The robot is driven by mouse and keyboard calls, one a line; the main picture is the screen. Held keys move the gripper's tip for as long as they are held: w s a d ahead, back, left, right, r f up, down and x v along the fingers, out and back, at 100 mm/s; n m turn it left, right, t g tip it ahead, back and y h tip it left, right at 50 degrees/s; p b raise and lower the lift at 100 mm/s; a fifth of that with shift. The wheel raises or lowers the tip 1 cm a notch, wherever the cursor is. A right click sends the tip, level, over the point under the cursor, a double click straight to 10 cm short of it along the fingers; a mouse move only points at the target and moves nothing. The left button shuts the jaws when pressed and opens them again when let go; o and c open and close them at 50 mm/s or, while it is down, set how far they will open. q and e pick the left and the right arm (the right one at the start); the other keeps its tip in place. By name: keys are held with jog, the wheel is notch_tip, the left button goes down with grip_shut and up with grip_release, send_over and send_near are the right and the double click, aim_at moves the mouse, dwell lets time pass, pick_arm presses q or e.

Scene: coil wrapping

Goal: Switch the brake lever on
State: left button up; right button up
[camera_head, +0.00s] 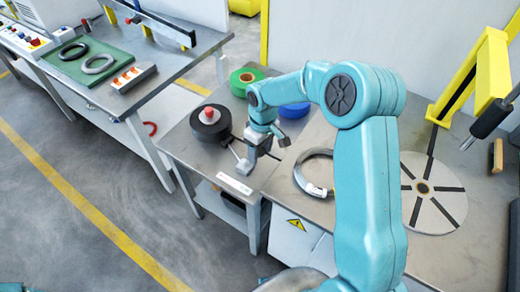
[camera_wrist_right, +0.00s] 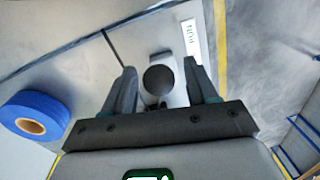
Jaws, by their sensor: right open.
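The brake lever's dark round knob (camera_wrist_right: 160,80) shows in the right wrist view, in front of a pale grey base (camera_wrist_right: 155,43). My right gripper (camera_wrist_right: 161,66) is open, with one finger on each side of the knob. A gap shows beside the knob, and I cannot tell whether either finger touches it. In the head view my right gripper (camera_head: 256,155) is low over the table's front left part and hides most of the lever. The lever's on or off position cannot be told. My left gripper is not in view.
A black roll (camera_head: 211,128) with a red knob stands left of the gripper. A green roll (camera_head: 246,78) and a blue roll (camera_wrist_right: 35,115) are behind. A grey ring (camera_head: 314,175) and a slotted disc (camera_head: 432,190) lie to the right. A white label (camera_head: 234,185) is at the table's front edge.

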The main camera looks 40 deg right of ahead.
jog(key=shift+s+f, duration=0.15)
jog(key=shift+s+d, duration=0.1)
jog(key=shift+s, duration=0.2)
jog(key=shift+w, duration=0.2)
jog(key=shift+w+f, duration=0.1)
jog(key=shift+w, duration=0.1)
jog(key=c, duration=1)
jog(key=shift+s, duration=0.1)
grip_shut()
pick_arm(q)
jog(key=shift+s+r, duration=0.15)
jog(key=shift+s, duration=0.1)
